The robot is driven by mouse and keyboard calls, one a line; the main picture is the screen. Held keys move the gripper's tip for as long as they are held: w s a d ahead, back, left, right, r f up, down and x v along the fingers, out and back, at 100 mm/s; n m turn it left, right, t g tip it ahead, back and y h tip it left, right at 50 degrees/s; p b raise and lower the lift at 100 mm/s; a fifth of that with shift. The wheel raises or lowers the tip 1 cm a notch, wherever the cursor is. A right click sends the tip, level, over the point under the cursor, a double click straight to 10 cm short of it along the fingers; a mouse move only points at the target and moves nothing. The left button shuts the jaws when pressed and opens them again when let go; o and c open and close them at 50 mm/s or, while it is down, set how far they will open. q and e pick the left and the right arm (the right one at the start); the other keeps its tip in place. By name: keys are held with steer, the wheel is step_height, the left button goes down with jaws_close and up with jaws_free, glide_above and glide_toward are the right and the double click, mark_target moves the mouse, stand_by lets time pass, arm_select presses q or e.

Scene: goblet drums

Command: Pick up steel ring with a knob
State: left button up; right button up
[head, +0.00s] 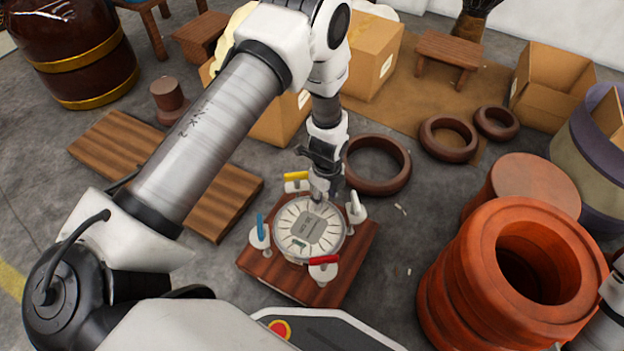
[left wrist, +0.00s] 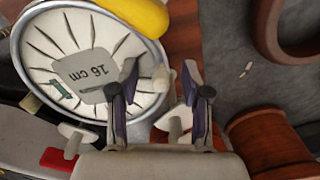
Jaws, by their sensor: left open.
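The steel ring (head: 343,243) shows as a shiny rim around a round pale drum face on a dark red wooden board (head: 330,290). In the left wrist view the ring (left wrist: 18,62) surrounds a face marked "16 cm". A small pale knob (left wrist: 160,78) shows near the ring's edge; I cannot tell whether it is joined to the ring. My left gripper (head: 322,192) points down over the far edge of the ring. In the left wrist view its open fingers (left wrist: 160,75) stand on either side of the knob, seemingly not touching it. My right gripper is out of view.
Dark brown rings (head: 404,183) lie beyond. Large orange drum shells (head: 450,275) stand at right.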

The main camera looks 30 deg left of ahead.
arm_select(q)
jaws_close()
